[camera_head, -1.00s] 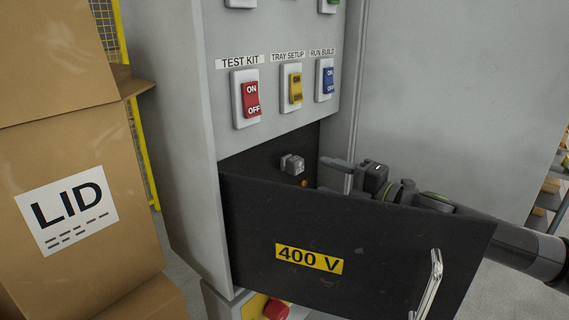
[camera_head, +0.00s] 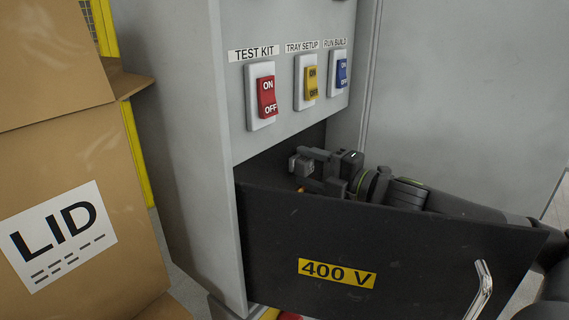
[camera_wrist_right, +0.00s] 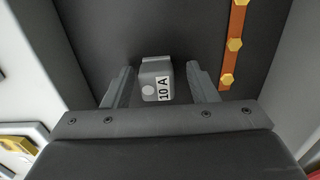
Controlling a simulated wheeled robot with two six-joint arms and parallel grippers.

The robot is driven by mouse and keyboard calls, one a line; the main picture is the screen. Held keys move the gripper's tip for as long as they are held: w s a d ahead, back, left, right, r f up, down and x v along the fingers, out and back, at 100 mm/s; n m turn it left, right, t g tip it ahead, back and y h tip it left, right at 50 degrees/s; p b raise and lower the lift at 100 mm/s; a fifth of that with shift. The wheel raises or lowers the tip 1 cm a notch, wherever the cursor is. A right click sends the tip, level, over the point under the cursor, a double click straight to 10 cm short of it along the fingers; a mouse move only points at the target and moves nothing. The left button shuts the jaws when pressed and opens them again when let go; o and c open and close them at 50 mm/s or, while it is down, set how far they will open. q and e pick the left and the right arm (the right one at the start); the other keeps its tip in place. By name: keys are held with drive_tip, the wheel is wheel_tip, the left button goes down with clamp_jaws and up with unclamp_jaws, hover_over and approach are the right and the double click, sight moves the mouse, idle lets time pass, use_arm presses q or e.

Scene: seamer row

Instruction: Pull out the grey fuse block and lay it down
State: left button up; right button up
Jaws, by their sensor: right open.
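The grey fuse block (camera_head: 295,164) sits on the dark back wall inside the open compartment of the grey cabinet. In the right wrist view the fuse block (camera_wrist_right: 149,88) carries a white "10 A" label and a pale round spot. My right gripper (camera_head: 306,168) reaches in behind the black "400 V" door, its fingers at the block. In the right wrist view the open fingers of my right gripper (camera_wrist_right: 160,83) stand one on each side of the block, with a gap showing on both sides. My left gripper is not in view.
The black door (camera_head: 400,250) stands open in front of my right arm and hides part of it. A copper strip with bolts (camera_wrist_right: 233,45) runs near the block. Red, yellow and blue switches (camera_head: 267,97) are above the compartment. Cardboard boxes (camera_head: 120,190) stand at left.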

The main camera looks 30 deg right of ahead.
drive_tip(key=shift+w+a+r, duration=0.1)
drive_tip(key=shift+w+a, duration=0.05)
drive_tip(key=shift+a, duration=0.15)
drive_tip(key=shift+a+r, duration=0.1)
drive_tip(key=shift+a, duration=0.1)
drive_tip(key=shift+d, duration=0.35)
drive_tip(key=shift+a, duration=0.1)
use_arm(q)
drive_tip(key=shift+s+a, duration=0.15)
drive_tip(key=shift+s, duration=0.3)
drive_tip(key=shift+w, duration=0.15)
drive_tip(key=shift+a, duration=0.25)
